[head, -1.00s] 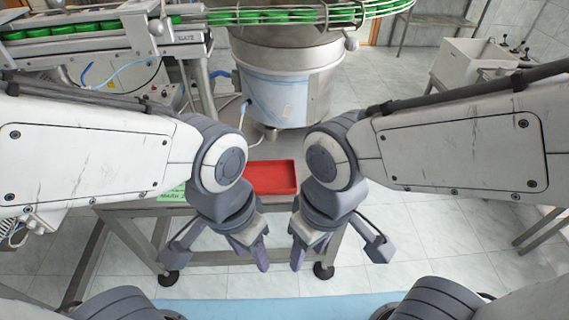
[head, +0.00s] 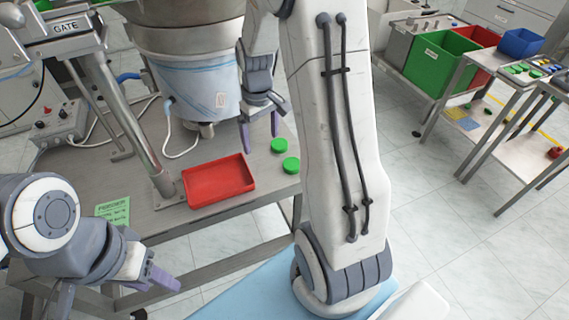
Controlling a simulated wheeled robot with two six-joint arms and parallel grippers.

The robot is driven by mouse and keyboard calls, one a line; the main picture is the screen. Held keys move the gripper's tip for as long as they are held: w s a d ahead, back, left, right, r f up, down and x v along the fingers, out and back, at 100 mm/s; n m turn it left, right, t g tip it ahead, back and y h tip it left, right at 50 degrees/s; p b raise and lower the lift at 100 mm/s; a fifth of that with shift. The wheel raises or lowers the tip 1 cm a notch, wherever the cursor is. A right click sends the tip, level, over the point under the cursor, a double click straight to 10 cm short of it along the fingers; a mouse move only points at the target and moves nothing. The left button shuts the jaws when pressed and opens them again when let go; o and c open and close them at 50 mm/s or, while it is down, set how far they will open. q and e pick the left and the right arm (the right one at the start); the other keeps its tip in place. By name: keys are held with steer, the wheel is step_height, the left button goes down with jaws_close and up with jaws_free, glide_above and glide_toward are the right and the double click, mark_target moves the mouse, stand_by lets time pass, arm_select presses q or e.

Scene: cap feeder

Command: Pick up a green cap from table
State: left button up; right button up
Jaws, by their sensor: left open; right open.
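Two green caps lie on the grey metal table (head: 215,224), to the right of the red tray. One cap (head: 279,145) is farther back and the other cap (head: 291,164) is a little nearer. My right gripper (head: 260,129) is open and empty, pointing down just behind and left of the farther cap, apart from it in the picture. Its exact height above the table is hard to tell. My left gripper (head: 150,281) is open and empty at the lower left, in front of the table's near edge.
The empty-looking red tray (head: 219,182) sits left of the caps. A metal post (head: 128,118) and the feeder drum (head: 195,75) stand behind. A green sheet (head: 114,211) lies at the left.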

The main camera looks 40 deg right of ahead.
steer(key=d+f+m, duration=0.1)
steer(key=d+f, duration=0.4)
steer(key=d, duration=0.5)
glide_above(292, 163)
steer(key=shift+m, duration=0.3)
step_height(292, 163, down, 5)
steer(key=shift+d+r+b, duration=0.1)
steer(key=shift+r+b, duration=0.05)
steer(key=shift+b, duration=0.3)
steer(key=shift+f, duration=2.95)
steer(key=c, duration=1.3)
